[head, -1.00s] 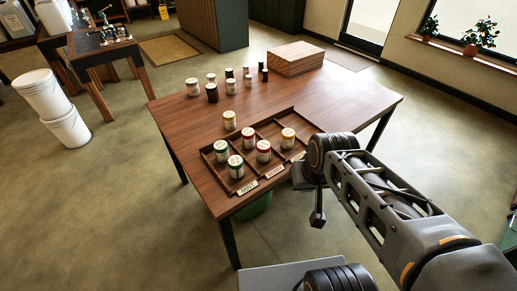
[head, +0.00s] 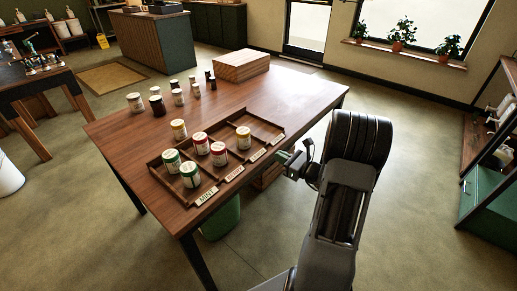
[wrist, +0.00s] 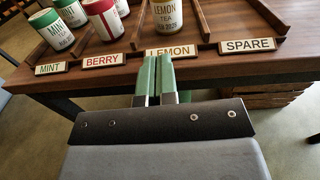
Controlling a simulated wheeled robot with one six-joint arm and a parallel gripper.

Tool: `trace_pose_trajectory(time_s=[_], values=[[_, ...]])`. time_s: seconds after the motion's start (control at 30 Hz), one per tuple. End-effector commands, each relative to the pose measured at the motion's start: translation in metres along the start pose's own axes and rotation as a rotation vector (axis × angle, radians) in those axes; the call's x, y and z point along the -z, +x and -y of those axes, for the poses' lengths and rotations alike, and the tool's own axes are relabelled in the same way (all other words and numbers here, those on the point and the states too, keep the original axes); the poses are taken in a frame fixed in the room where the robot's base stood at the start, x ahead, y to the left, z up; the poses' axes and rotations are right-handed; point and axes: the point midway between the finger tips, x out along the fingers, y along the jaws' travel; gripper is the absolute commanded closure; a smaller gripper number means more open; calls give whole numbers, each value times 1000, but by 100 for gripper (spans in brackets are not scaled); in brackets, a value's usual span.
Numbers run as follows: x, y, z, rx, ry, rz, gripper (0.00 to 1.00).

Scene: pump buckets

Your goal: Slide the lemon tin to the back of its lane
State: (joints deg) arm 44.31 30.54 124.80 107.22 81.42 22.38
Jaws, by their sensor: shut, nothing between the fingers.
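The lemon tin (head: 243,138) is white with a yellow band and stands upright near the front of its lane in the wooden tray (head: 198,199). In the wrist view the lemon tin (wrist: 168,18) stands just behind the LEMON label (wrist: 171,51), its top cut off. My gripper (wrist: 157,60) is shut and empty, its green fingers pointing at that label and the tin's lower front. I cannot tell how close the tips are to the label. In the head view my gripper (head: 284,158) is small and partly hidden, just off the tray's front.
Red tins (head: 218,154) fill the berry lane to the left, and green tins (head: 190,175) the mint lane. The spare lane (head: 262,128) on the right looks empty. Another tin (head: 179,129) stands on the table behind the tray. A wooden box (head: 241,66) is at the back.

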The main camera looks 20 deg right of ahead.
Motion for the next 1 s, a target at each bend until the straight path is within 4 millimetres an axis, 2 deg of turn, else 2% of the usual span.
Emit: trace_pose_trajectory(time_s=[0.17, 0.5, 0.7, 1.0], values=[[4, 14, 9, 35, 22, 15, 100], [2, 78, 10, 32, 20, 15, 100], [2, 109, 12, 33, 20, 13, 100], [2, 132, 13, 35, 20, 13, 100]])
